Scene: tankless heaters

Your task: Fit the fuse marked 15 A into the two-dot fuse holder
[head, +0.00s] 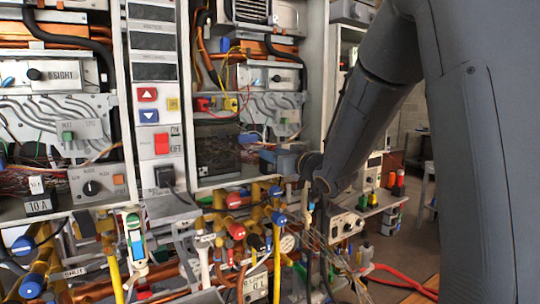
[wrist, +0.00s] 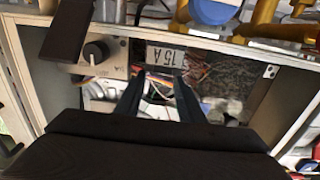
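A white label reading 15 A (wrist: 165,56) shows in the wrist view, just beyond my fingertips. The body of the fuse behind it is hard to make out. My gripper (wrist: 158,79) has its two dark fingers apart, with a gap between them, and seems to hold nothing. In the head view my arm reaches down to the wrist beside the right cabinet, and the fingers are not clear there. A dark block marked 10 A (head: 39,205) sits at the lower left. I cannot make out the two-dot fuse holder in either view.
A panel with a black knob (wrist: 96,51) lies left of the label in the wrist view. Loose wires (wrist: 205,62) and cabinet walls surround the fingers. Yellow pipes and blue caps (head: 276,191) crowd the front below the cabinets.

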